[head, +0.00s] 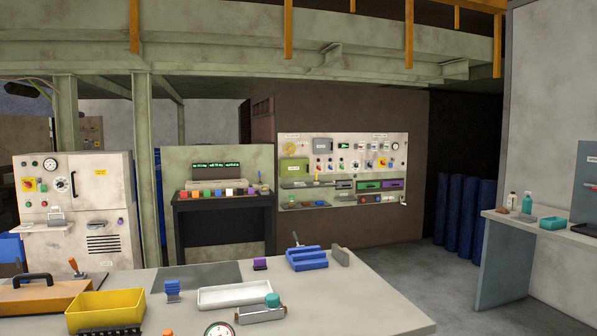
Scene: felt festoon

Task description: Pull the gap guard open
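I cannot tell which part in the head view is the gap guard. Several fittings that are too small to make out sit on the pale wall panel (360,150) across the room. A pale machine cabinet (85,215) with a gauge, a lever and small shelves stands at the left. A dark bench (225,200) with a row of coloured blocks and a lit display stands between them. Neither of my grippers is in view.
A grey table (370,300) fills the near foreground, bearing a yellow bin (105,309), a white tray (235,294) and a blue block holder (306,259). Open floor (410,260) lies beyond its right side. Blue cylinders (465,215) and a side counter (545,232) stand right.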

